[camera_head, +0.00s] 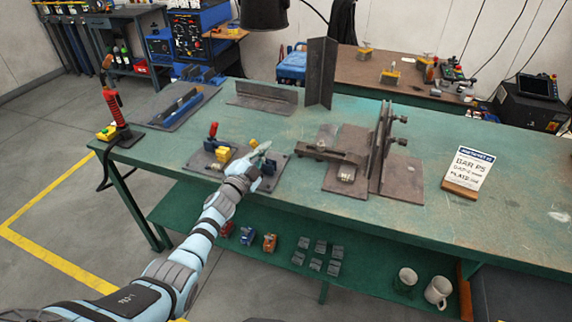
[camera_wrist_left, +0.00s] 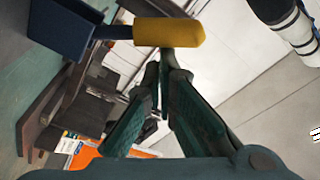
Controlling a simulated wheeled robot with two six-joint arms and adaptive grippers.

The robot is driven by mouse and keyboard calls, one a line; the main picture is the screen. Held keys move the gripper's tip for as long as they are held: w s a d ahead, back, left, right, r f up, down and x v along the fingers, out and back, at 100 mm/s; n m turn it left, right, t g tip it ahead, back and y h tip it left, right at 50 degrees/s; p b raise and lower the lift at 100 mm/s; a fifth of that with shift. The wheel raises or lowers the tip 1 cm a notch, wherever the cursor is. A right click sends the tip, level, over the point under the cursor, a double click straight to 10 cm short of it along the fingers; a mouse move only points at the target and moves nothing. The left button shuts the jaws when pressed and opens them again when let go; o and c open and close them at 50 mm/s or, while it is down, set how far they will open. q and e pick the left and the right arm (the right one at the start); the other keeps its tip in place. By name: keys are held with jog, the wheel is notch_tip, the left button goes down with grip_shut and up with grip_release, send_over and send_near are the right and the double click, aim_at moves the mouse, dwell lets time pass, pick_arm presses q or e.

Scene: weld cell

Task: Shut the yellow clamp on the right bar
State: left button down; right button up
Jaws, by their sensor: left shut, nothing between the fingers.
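A dark fixture plate (camera_head: 200,164) lies on the green bench, with small red, yellow and blue clamp parts on it. A yellow handle tip (camera_head: 253,143) shows right beside my left gripper (camera_head: 264,148), near a blue block (camera_head: 268,168) on the plate's right side. In the left wrist view the yellow handle (camera_wrist_left: 168,32) sticks out sideways from a dark blue block (camera_wrist_left: 62,25). My left gripper's fingers (camera_wrist_left: 165,68) are shut and empty, with their tips just at the handle; I cannot tell whether they touch it. My arm hides part of the plate. My right gripper is not in view.
To the right is a brown steel fixture (camera_head: 385,150) with uprights. A sign (camera_head: 469,168) stands farther right. The bench front between fixture and sign is clear.

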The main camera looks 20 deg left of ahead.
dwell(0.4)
pick_arm(q)
jog(key=s+d+r+p, duration=0.1)
jog(key=s+p, duration=0.3)
jog(key=s, duration=0.5)
jog(key=shift+d+r, duration=0.2)
jog(key=shift+d, duration=0.45)
